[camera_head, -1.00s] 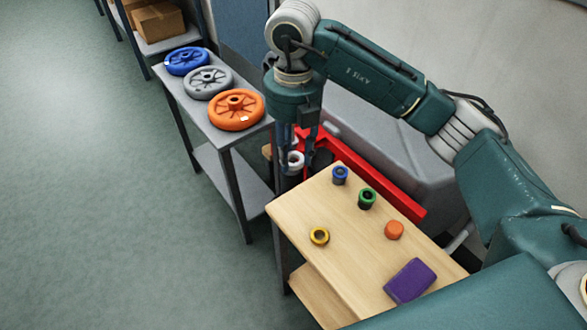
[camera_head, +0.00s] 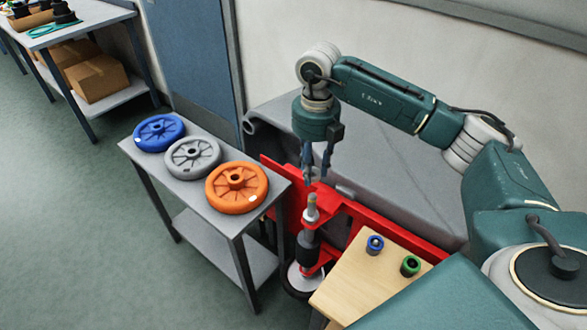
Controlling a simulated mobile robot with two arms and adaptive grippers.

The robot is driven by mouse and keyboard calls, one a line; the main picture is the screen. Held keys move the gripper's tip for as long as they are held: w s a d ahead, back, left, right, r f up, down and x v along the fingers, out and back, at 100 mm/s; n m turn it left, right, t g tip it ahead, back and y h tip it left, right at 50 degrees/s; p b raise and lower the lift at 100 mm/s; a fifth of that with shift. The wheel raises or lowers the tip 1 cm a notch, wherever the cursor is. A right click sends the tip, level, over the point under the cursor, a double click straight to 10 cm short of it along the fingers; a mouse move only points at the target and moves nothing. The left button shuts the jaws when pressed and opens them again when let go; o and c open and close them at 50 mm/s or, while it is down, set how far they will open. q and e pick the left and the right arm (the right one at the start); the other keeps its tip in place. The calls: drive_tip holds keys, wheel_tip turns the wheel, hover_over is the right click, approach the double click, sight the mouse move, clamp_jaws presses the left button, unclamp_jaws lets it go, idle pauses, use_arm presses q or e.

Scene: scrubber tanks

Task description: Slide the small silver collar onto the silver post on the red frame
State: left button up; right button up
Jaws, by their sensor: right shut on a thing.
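The silver post (camera_head: 311,211) stands upright on the red frame (camera_head: 279,191), with a pale tip. My right gripper (camera_head: 315,179) points down just above the post, apart from it as seen here. It is shut on a small greyish thing between its fingertips, probably the silver collar; the fingers hide most of it. I cannot tell how exactly it lines up with the post. My left gripper is not in view.
A grey side table (camera_head: 215,229) on the left holds blue (camera_head: 159,133), grey (camera_head: 193,155) and orange (camera_head: 237,188) wheels. A wooden table (camera_head: 361,280) at lower right bears a blue ring (camera_head: 375,245) and a green ring (camera_head: 410,265). A grey tank (camera_head: 385,160) lies behind.

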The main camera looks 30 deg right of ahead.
sight(313, 195)
drive_tip(key=shift+s+d+f+b, duration=0.15)
drive_tip(key=shift+s+f+b, duration=0.05)
drive_tip(key=shift+f+b, duration=0.25)
drive_tip(key=shift+s+d+f+b, duration=0.2)
drive_tip(key=shift+f+b, duration=0.1)
drive_tip(key=shift+f, duration=0.15)
drive_tip(key=shift+w+a+f+b, duration=0.1)
drive_tip(key=shift+f+b, duration=0.55)
drive_tip(key=shift+f, duration=0.3)
drive_tip(key=shift+f+b, duration=0.6)
drive_tip(key=shift+f, duration=0.35)
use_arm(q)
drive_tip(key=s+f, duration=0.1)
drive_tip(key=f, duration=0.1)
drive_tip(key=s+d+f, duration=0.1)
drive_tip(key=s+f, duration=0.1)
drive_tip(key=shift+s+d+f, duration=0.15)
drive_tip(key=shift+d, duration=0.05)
use_arm(e)
drive_tip(key=shift+f, duration=0.15)
drive_tip(key=shift+f, duration=0.15)
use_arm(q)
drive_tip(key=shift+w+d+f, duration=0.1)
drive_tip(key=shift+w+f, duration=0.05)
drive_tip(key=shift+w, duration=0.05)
use_arm(e)
drive_tip(key=shift+f, duration=0.15)
use_arm(q)
drive_tip(key=shift+b, duration=0.3)
